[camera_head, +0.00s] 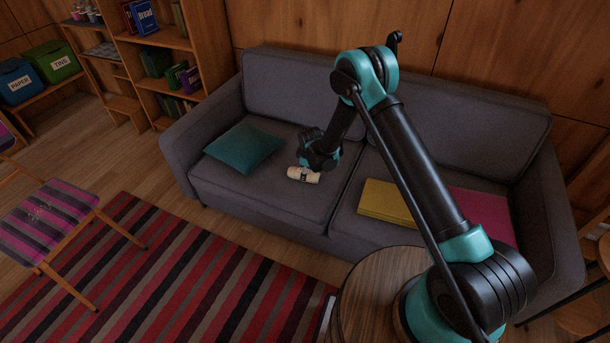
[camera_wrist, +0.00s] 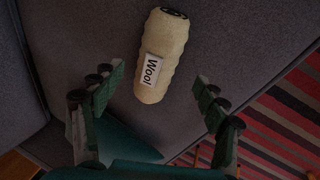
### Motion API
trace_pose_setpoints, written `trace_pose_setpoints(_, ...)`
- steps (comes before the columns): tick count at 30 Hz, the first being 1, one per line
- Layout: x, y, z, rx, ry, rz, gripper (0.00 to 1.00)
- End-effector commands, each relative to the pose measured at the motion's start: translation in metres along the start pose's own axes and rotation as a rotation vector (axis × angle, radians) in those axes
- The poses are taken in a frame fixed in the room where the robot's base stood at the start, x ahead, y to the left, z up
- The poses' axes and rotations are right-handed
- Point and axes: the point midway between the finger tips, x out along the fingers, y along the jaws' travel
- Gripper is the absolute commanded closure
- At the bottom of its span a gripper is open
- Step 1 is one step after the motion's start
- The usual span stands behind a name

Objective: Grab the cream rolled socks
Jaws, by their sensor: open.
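The cream rolled socks (camera_head: 304,175) lie on the left seat cushion of the grey sofa, near its front edge. In the wrist view the socks (camera_wrist: 162,56) are a cream roll with a white "Wool" label and a dark spot at the far end. My gripper (camera_wrist: 159,92) is open, with one finger on each side of the near end of the roll and gaps to both. In the head view my gripper (camera_head: 311,163) is just above and behind the socks, and its fingers are hard to make out.
A teal cushion (camera_head: 243,148) lies left of the socks on the sofa (camera_head: 270,196). A yellow folded item (camera_head: 387,202) and a magenta one (camera_head: 482,213) lie to the right. A round wooden table (camera_head: 362,290) stands in front, and a striped rug (camera_head: 170,275) covers the floor.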

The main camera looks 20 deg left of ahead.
Motion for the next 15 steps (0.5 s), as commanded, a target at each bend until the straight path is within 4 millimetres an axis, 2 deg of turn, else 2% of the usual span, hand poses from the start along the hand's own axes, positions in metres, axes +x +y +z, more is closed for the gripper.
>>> trace_pose_setpoints(5, 0.01, 0.001, -0.002, 0.0, 0.0, 0.0, 0.26)
trace_pose_setpoints(15, 0.05, 0.004, -0.007, 0.0, 0.0, 0.0, 0.26)
